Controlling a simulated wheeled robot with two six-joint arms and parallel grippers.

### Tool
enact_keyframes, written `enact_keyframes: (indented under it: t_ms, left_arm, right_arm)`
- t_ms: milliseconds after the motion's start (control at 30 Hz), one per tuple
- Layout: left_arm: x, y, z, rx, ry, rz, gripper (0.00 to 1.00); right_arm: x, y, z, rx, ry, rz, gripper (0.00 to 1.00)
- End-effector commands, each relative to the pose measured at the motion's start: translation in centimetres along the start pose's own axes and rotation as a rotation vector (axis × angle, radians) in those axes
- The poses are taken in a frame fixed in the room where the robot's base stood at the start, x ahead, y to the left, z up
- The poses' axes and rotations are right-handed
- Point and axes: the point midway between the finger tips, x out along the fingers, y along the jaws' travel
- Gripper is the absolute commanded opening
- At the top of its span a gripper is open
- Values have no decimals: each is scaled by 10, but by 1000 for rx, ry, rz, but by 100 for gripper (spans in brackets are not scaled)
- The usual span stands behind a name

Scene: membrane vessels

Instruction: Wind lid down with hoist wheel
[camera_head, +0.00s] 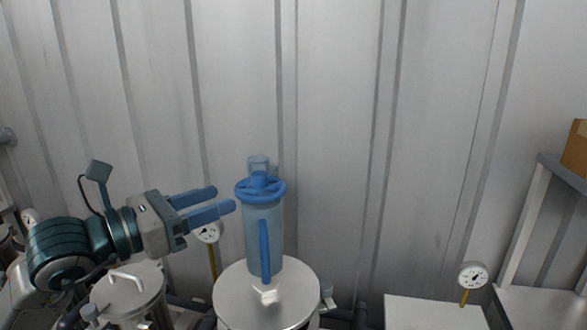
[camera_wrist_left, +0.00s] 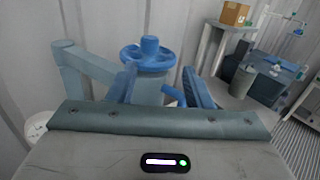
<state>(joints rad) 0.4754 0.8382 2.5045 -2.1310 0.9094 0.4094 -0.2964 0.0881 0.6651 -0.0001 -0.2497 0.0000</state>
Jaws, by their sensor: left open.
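The blue hoist wheel (camera_head: 273,191) sits flat on top of an upright pale blue hoist column (camera_head: 276,245). The column stands behind or at the round metal lid (camera_head: 240,302) of a vessel in the lower middle of the head view. My left gripper (camera_head: 226,199) is open and empty, a short way left of the wheel, with its blue fingers pointing at it. In the left wrist view the wheel (camera_wrist_left: 147,57) shows ahead, between and beyond the fingers (camera_wrist_left: 163,85). No contact with the wheel shows. My right gripper is not in view.
A smaller vessel lid with a handle (camera_head: 127,284) lies below my left arm. Gauges stand behind my gripper (camera_head: 210,232) and at the right (camera_head: 472,276). A shelf with a cardboard box (camera_head: 575,150) stands far right. Open space lies right of the column.

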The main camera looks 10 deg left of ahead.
Motion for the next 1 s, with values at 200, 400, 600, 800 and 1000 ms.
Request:
enact_keyframes:
  t_ms: [200,400,600,800,1000]
  left_arm:
    - [0,11,3,40,24,60,46]
    - [10,12,5,34,20,58,46]
    - [23,12,5,34,22,56,46]
    - [38,13,4,33,20,56,46]
    - [55,13,3,32,22,53,46]
  right_arm:
    - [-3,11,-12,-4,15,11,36]
    - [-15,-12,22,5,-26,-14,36]
    - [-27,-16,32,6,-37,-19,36]
    - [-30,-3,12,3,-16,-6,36]
    - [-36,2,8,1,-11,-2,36]
